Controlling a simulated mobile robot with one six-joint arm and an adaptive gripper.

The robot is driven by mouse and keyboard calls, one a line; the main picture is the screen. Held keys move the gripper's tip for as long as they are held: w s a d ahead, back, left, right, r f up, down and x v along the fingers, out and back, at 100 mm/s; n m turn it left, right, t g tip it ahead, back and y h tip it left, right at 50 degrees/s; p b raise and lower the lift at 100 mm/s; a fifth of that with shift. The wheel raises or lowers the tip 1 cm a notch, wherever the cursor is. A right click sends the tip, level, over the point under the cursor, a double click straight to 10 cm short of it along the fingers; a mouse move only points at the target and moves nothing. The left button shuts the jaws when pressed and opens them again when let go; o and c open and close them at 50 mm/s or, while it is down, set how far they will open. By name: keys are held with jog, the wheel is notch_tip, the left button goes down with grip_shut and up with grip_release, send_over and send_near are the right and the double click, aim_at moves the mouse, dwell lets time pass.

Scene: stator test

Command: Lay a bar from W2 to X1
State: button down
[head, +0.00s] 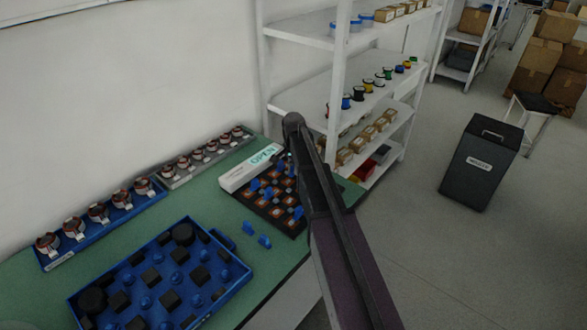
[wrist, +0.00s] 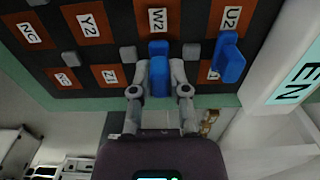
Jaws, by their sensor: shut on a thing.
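My gripper (wrist: 159,84) is shut on a blue bar (wrist: 159,76) in the wrist view. The bar is at the board, just below the W2 label (wrist: 157,20); I cannot tell whether it is seated. The black terminal board (wrist: 125,53) has orange-brown labelled plates. A second blue bar (wrist: 230,58) stands at the U2 plate (wrist: 232,18). The plate behind my right finger is partly hidden, and I cannot read X1 anywhere. In the head view the board (head: 252,204) carries several blue bars, and my arm hides the gripper.
Two loose blue bars (head: 248,229) lie on the green table (head: 215,215). A white box marked OPEN (head: 238,176) stands behind the board. A blue tray (head: 237,276) with black parts is at the front left, and racks of copper-coloured parts (head: 98,212) line the wall. Shelving (head: 345,60) stands behind.

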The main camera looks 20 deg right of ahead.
jog(key=shift+f+b, duration=0.65)
jog(key=shift+f, duration=0.05)
jog(key=c, duration=0.5)
grip_release()
jog(key=shift+c, duration=0.2)
jog(key=shift+r, duration=0.2)
notch_tip(320, 180, up, 7)
jog(key=p, duration=0.7)
jog(key=s+a+n, duration=0.2)
jog(key=s+a, duration=0.2)
jog(key=s+a+f+n+b, duration=0.1)
jog(key=s+a+n, duration=0.2)
jog(key=s+a+f+n, duration=0.1)
jog(key=s+a+n, duration=0.1)
jog(key=s+a, duration=0.2)
jog(key=shift+s+a+n+b, duration=0.3)
jog(key=shift+s+a+b, duration=0.05)
jog(key=s+a+n, duration=0.2)
jog(key=s, duration=0.2)
jog(key=s+a+f+n+b, duration=0.1)
jog(key=s+a+n, duration=0.2)
jog(key=s, duration=0.1)
jog(key=s+a+n, duration=0.2)
jog(key=s+n, duration=0.1)
jog(key=s, duration=0.2)
jog(key=shift+a+f, duration=0.25)
jog(key=shift+a, duration=0.1)
